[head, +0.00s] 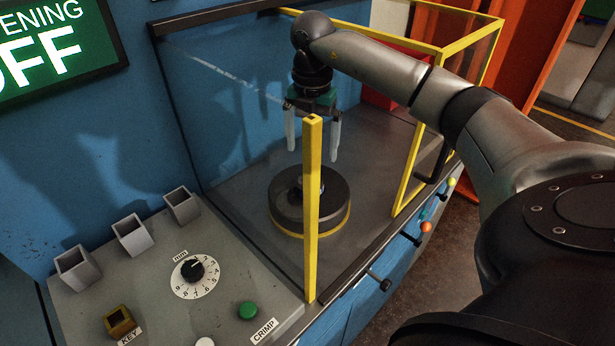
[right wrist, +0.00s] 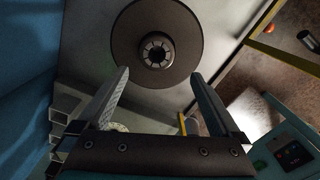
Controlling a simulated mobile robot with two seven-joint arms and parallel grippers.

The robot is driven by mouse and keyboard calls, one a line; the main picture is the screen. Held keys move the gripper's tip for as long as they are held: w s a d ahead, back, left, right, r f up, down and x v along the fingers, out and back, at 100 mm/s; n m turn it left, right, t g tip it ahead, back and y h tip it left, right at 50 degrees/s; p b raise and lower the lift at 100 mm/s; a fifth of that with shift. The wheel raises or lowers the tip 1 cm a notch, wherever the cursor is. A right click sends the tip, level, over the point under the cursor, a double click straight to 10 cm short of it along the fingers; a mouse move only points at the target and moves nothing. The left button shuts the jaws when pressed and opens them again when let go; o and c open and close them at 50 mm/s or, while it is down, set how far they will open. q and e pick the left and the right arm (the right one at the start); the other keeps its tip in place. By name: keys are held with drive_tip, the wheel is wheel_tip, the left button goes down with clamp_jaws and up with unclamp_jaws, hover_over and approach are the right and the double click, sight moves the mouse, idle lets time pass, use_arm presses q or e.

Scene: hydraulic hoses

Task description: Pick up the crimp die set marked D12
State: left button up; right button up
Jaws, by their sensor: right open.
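A round black crimp head (head: 340,200) with a yellow band near its base stands on the grey bench inside the yellow-framed enclosure. In the right wrist view it is a dark disc (right wrist: 190,28) with a segmented ring, which looks like a die set (right wrist: 156,49), around a central hole. No D12 mark is readable. My right gripper (head: 313,153) hangs above the head, fingers pointing down, open and empty. In the right wrist view its fingers (right wrist: 158,76) are spread below the ring in the picture, with nothing between them. A yellow post partly hides the head. My left gripper is out of view.
A yellow upright post (head: 313,215) stands in front of the crimp head. A yellow-framed panel (head: 408,180) with a dark handle is to the right. The control panel (head: 225,315) at front left has a dial (head: 193,270), a green button (head: 248,310) and several square holders.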

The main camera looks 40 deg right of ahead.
drive_tip(key=f, duration=0.9)
drive_tip(key=shift+w+a+f+b, duration=0.1)
drive_tip(key=shift+w+f+b, duration=0.15)
drive_tip(key=shift+f+b, duration=0.1)
clamp_jaws()
idle(0.4)
drive_tip(key=shift+w+r, duration=0.1)
drive_tip(key=shift+r, duration=0.05)
